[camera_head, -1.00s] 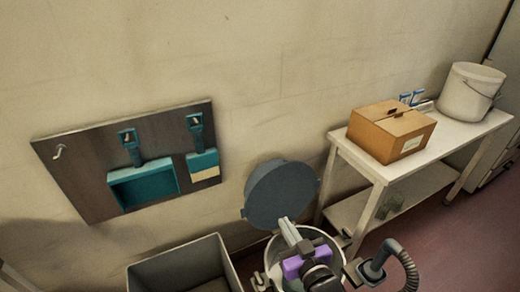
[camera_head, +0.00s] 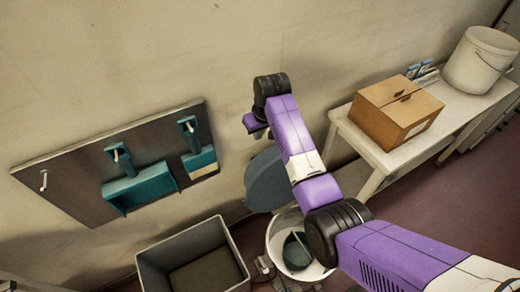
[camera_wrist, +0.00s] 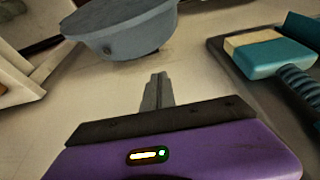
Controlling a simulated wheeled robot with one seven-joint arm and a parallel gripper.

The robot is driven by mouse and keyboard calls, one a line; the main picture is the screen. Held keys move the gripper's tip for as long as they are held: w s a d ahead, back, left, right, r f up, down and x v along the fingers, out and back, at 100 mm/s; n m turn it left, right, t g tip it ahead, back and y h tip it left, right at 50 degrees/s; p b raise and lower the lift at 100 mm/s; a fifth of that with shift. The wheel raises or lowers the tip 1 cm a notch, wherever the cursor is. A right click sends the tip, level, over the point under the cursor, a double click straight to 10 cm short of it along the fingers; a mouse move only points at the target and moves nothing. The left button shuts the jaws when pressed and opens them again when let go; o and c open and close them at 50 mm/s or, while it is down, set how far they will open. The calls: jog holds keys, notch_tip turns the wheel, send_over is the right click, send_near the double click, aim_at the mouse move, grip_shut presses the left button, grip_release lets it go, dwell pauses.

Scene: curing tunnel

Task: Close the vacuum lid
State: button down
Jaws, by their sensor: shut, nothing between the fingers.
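The vacuum lid (camera_head: 266,182) is a round blue-grey disc standing raised at the back of a white round vessel (camera_head: 279,236), whose mouth is open. A dark teal round thing lies inside the vessel. My arm crosses in front of the lid and hides its right part. In the wrist view the lid (camera_wrist: 125,35) is at the top, beyond my gripper (camera_wrist: 157,77). The two grey fingers are together, with nothing between them, and appear apart from the lid. In the head view the fingers are hidden or too unclear to make out.
A grey bin (camera_head: 148,262) stands left of the vessel. At right, a white table (camera_head: 452,128) carries a cardboard box (camera_head: 395,112) and a white bucket (camera_head: 478,62). The wall is close behind the lid.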

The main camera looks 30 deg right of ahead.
jog(key=s+g, duration=0.1)
jog(key=s, duration=0.1)
send_over(264, 161)
jog(key=a, duration=0.2)
jog(key=x, duration=0.3)
jog(key=s+x, duration=0.1)
jog(key=x, duration=0.6)
jog(key=shift+s+a+f, duration=0.15)
jog(key=shift+s+a, duration=0.1)
jog(key=shift+s, duration=0.05)
jog(key=shift+f, duration=0.3)
jog(key=shift+s+r+p, duration=0.3)
jog(key=shift+s+p, duration=0.5)
jog(key=shift+s, duration=0.05)
jog(key=shift+s+p, duration=0.7)
jog(key=shift+s, duration=0.4)
jog(key=shift+f, duration=0.1)
